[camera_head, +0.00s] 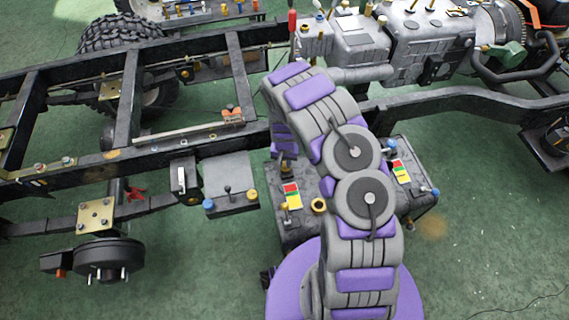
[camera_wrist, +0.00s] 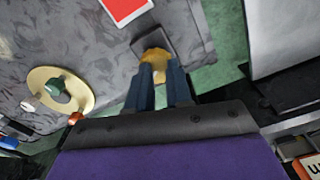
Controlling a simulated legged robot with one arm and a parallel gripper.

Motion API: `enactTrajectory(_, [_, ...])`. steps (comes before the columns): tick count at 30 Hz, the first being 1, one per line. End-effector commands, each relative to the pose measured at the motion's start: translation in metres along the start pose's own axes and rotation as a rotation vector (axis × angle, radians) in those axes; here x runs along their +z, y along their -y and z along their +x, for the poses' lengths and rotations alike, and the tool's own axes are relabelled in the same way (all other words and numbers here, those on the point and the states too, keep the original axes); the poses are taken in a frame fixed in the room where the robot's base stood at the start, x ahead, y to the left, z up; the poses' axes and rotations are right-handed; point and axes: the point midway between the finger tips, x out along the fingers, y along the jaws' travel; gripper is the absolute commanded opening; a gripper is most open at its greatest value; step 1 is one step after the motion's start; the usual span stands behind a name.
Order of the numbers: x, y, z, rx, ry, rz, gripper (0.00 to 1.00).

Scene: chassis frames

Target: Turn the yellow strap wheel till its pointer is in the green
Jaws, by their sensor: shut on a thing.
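In the wrist view my gripper (camera_wrist: 160,72) has its two dark blue fingers close together around a small yellow piece, which looks like the yellow strap wheel (camera_wrist: 153,56). Much of the wheel is hidden between the fingers. It sits by a dark grey block on a rough grey surface. I cannot make out its pointer. In the head view a red, yellow and green label (camera_head: 291,196) lies on the dark grey box (camera_head: 300,232) under my arm, and a second such label (camera_head: 401,171) lies further right. My arm hides most of the box's middle there.
In the wrist view a cream oval flange (camera_wrist: 44,92) with a green part lies left of my fingers, and a red and white card (camera_wrist: 124,8) is above. In the head view the black chassis rail (camera_head: 66,168) runs behind the box. Green floor is free at lower right.

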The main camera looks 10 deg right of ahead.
Motion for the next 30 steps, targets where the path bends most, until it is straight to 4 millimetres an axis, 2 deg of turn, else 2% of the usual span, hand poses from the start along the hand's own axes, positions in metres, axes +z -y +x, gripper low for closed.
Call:
enactTrajectory(1, [0.019,-0.005,0.023,0.012,0.04,-0.001,0.0])
enactTrajectory(2, [0.019,-0.005,0.023,0.012,0.04,-0.001,0.0])
enactTrajectory(3, [0.019,-0.005,0.023,0.012,0.04,-0.001,0.21])
enactTrajectory(9, [0.019,-0.005,0.022,0.012,0.04,-0.001,0.4])
enactTrajectory(11, [0.019,-0.005,0.019,0.012,0.039,-0.001,0.44])
enactTrajectory(14, [0.018,-0.007,0.009,0.012,0.036,-0.001,0.44])
enactTrajectory(16, [0.018,-0.008,-0.002,0.01,0.033,-0.001,0.45])
enactTrajectory(17, [0.019,-0.009,-0.009,0.009,0.031,0.0,0.51])
enactTrajectory(18, [0.02,-0.01,-0.018,0.007,0.03,0.001,0.69])
enactTrajectory(24, [0.024,-0.008,-0.071,-0.001,0.001,-0.003,0.69])
enactTrajectory(30, [0.024,-0.003,-0.116,-0.001,-0.016,-0.004,0.69])
